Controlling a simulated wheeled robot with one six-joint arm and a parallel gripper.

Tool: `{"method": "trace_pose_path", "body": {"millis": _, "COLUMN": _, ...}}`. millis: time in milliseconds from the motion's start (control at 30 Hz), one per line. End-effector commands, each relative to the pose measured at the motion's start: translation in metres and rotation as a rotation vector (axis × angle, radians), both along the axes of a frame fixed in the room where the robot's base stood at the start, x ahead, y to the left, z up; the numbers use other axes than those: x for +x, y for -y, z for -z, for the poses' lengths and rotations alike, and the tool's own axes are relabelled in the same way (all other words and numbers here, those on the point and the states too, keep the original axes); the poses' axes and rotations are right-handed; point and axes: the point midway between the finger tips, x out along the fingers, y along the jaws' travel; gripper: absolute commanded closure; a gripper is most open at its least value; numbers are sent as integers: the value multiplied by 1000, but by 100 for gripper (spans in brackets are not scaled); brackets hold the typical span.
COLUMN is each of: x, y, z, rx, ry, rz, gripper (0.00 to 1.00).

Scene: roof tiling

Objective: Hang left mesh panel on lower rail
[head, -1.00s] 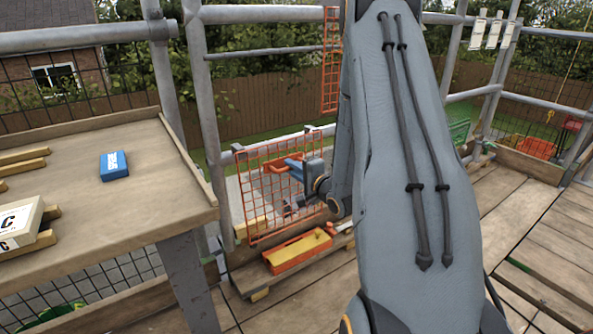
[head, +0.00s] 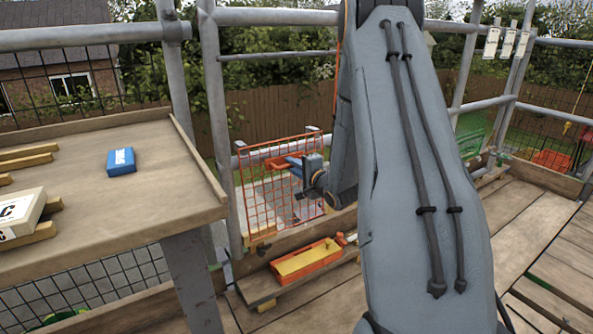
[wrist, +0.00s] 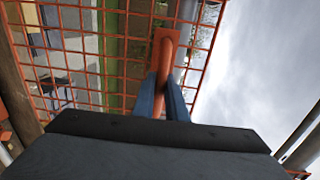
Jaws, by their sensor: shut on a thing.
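The orange mesh panel (head: 262,208) is upright in the scaffold opening left of my arm in the head view, and its wires also fill the left of the wrist view (wrist: 85,60). My gripper (head: 297,163) is shut on the panel's orange handle (wrist: 167,50), with blue fingers on both sides of it. The lower rail (head: 236,160) runs behind or along the panel's top edge. Two grey hooks (head: 313,129) show at the panel's top. I cannot tell whether they rest on the rail.
A wooden bench (head: 120,190) with a blue box (head: 121,161) stands at the left. An orange tray (head: 305,261) with yellow contents sits on a low plank below the panel. Scaffold posts (head: 215,110) stand close to the panel. The deck at right is mostly clear.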

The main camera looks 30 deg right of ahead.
Motion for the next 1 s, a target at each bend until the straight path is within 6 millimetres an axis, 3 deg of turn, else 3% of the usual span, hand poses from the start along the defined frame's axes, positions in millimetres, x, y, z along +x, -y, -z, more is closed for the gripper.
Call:
{"method": "trace_pose_path", "body": {"millis": 133, "x": 10, "y": 0, "z": 0, "rx": -1, "ry": 2, "rz": 0, "gripper": 100}}
{"method": "trace_pose_path", "body": {"millis": 633, "x": 9, "y": 0, "z": 32, "rx": 0, "ry": 0, "rz": 0, "gripper": 100}}
{"method": "trace_pose_path", "body": {"millis": 1000, "x": 9, "y": 0, "z": 40, "rx": -1, "ry": 2, "rz": 0, "gripper": 100}}
